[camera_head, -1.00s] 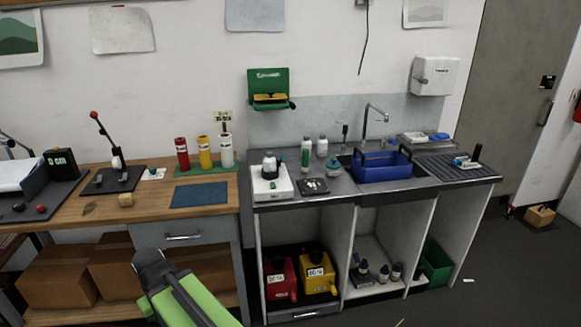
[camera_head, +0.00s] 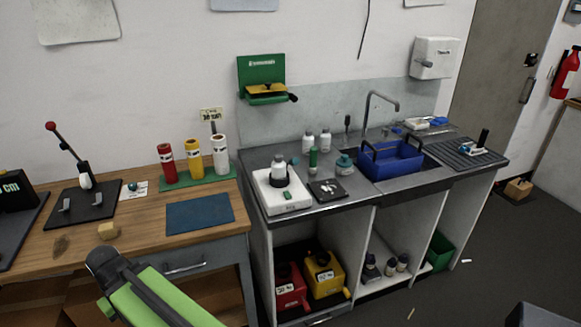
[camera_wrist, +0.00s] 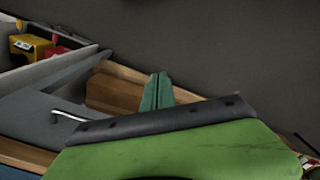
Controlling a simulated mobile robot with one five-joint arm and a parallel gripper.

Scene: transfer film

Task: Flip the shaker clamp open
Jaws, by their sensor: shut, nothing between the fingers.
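A white shaker-like unit (camera_head: 283,203) stands at the left end of the steel counter. A green spot shows on the unit's front. My gripper (camera_wrist: 158,90) shows in the wrist view as green fingers close together, shut and empty, pointing away over the floor area. In the head view only my green arm shows at the bottom left, in front of the wooden bench and well apart from the unit.
The wooden bench holds a blue mat (camera_head: 199,214), a red-knobbed lever (camera_head: 69,147) and red, yellow and white cylinders (camera_head: 193,158). A black pad (camera_head: 328,190), small bottles and a blue basin (camera_head: 388,166) stand right of the unit. Floor on the right is mostly clear.

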